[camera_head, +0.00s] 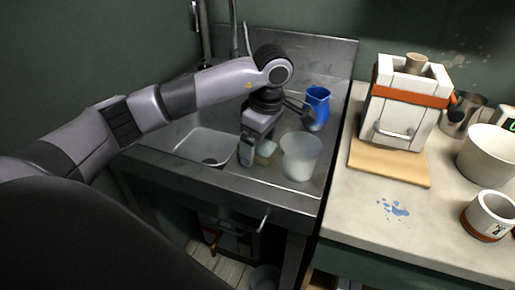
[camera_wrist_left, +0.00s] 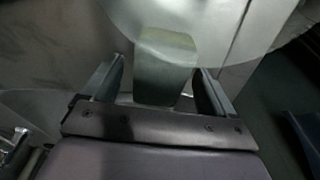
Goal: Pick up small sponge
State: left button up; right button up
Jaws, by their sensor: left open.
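The small sponge (camera_head: 266,153) is a dull yellow-green block on the steel sink counter, partly hidden by my left gripper (camera_head: 258,152). In the left wrist view the sponge (camera_wrist_left: 165,62) shows as a grey-green block between the two spread fingers of the left gripper (camera_wrist_left: 160,88). The gripper is open, with a finger on each side of the sponge. I cannot tell whether either finger touches it. My right gripper is in neither view.
A frosted translucent cup (camera_head: 301,158) stands close to the right of the gripper; its pale round shape fills the top of the wrist view. A blue cup (camera_head: 317,108) is behind it. The sink basin (camera_head: 207,146) lies left. A pottery-laden counter (camera_head: 345,205) is on the right.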

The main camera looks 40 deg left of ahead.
aim_at(258, 144)
pick_arm(q)
jog(key=shift+f, duration=0.15)
jog(key=c, duration=1)
notch_tip(258, 144, up, 20)
jog(key=p, duration=0.4)
jog(key=shift+r, duration=0.2)
